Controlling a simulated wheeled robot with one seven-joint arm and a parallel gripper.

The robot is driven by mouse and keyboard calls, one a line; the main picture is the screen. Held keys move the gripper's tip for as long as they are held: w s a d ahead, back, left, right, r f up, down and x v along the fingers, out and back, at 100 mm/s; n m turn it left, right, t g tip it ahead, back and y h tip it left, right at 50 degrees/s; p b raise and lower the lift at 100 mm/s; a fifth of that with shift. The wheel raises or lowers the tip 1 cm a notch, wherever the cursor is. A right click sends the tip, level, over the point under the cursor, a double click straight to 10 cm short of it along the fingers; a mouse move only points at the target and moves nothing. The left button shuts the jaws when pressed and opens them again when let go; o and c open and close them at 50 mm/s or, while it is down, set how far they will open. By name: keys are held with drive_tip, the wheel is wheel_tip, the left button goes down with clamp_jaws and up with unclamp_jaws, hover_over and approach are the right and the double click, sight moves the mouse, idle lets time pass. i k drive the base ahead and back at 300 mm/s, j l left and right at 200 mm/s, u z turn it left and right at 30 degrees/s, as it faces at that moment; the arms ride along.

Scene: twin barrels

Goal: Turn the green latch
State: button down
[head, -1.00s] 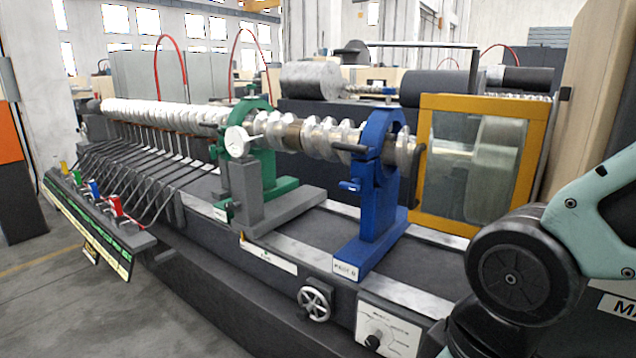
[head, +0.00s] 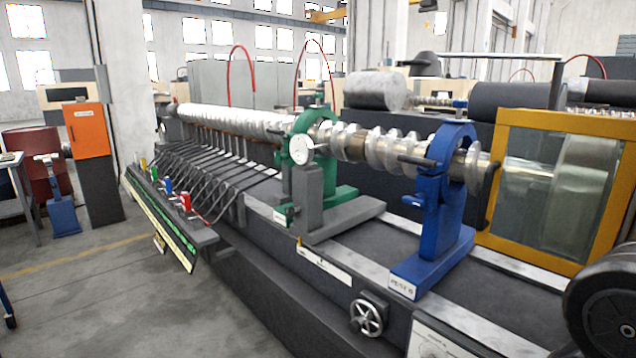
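A green ring-shaped stand (head: 328,180) holds the long metal screw shaft (head: 235,122) near the middle of the head view. A round white dial (head: 302,149) on a grey post (head: 308,190) covers part of it. Small dark handles stick out around the ring, but I cannot tell which part is the green latch. A blue stand (head: 447,210) holds the shaft farther right. My gripper is out of view; only a dark round part of my arm shows at the lower right edge.
A sloped panel with coloured levers (head: 185,202) stands left of the machine bed. A handwheel (head: 367,317) sticks out from the bed's front. A yellow-framed window (head: 553,185) stands at right. An orange cabinet (head: 88,130) is at left. The floor (head: 120,310) in front is open.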

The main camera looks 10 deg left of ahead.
sight(280, 157)
drive_tip(key=i+j+u, duration=0.25)
drive_tip(key=i+j, duration=0.75)
drive_tip(key=j, duration=0.4)
drive_tip(key=i+j+u, duration=0.3)
drive_tip(key=i+j, duration=0.8)
